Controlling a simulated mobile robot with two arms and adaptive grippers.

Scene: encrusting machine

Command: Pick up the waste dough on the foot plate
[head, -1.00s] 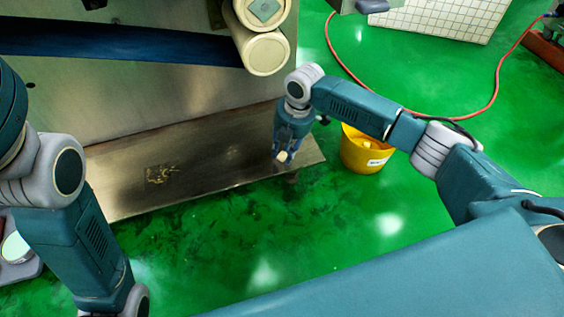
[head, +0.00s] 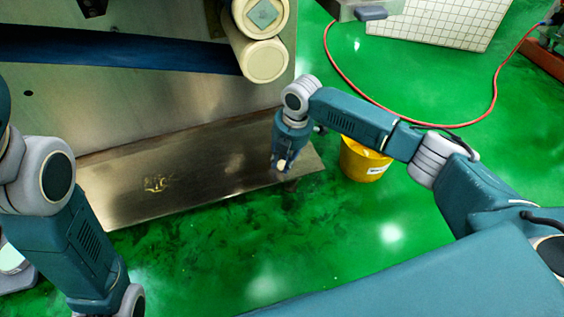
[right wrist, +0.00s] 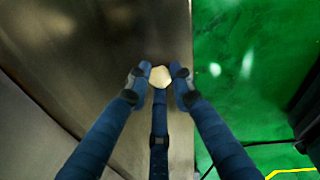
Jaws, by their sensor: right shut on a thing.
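The waste dough is a small pale, rounded lump. It shows between the fingertips of my right gripper (right wrist: 160,82) in the right wrist view, where the dough (right wrist: 160,76) sits at the tips. In the head view my right gripper (head: 283,166) points down over the right end of the metal foot plate (head: 215,165), with the pale dough (head: 282,164) at its tips. The gripper is shut on the dough. The plate's edge runs past the fingers in the right wrist view. My left gripper is outside the head view; only its arm shows.
A yellow bucket (head: 362,165) stands on the green floor just right of the foot plate, partly behind my right arm. The machine's metal side and rollers (head: 265,58) rise behind the plate. A red hose (head: 400,114) curves over the floor at the back right.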

